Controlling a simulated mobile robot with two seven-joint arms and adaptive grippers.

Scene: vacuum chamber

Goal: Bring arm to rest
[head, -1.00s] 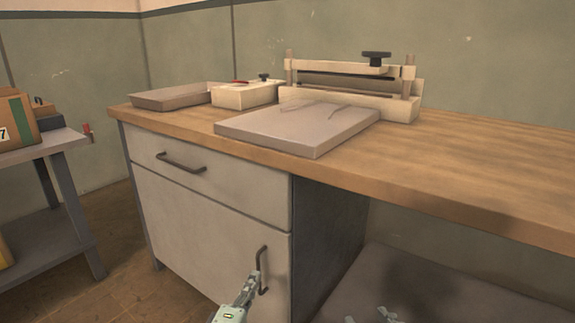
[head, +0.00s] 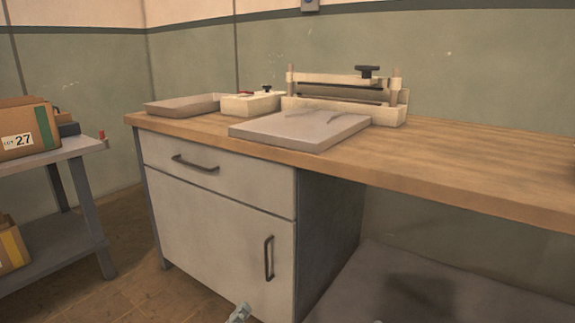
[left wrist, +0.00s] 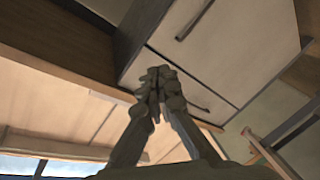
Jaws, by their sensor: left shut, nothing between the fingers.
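My left gripper (head: 240,314) shows only as a pale green tip at the bottom edge of the head view, in front of the lower part of the cabinet door. In the left wrist view its fingers (left wrist: 158,85) are shut against each other, with nothing between them. Behind them, that view shows the cabinet's handles and the underside of the worktop. My right gripper cannot be made out in the head view.
A cabinet (head: 215,235) with a drawer and a door stands under the wooden worktop (head: 470,165). On top are a grey slab (head: 300,131), a roller press (head: 345,102), a white box (head: 250,104) and a shallow tray (head: 182,106). A shelf table (head: 52,158) with cardboard boxes stands left.

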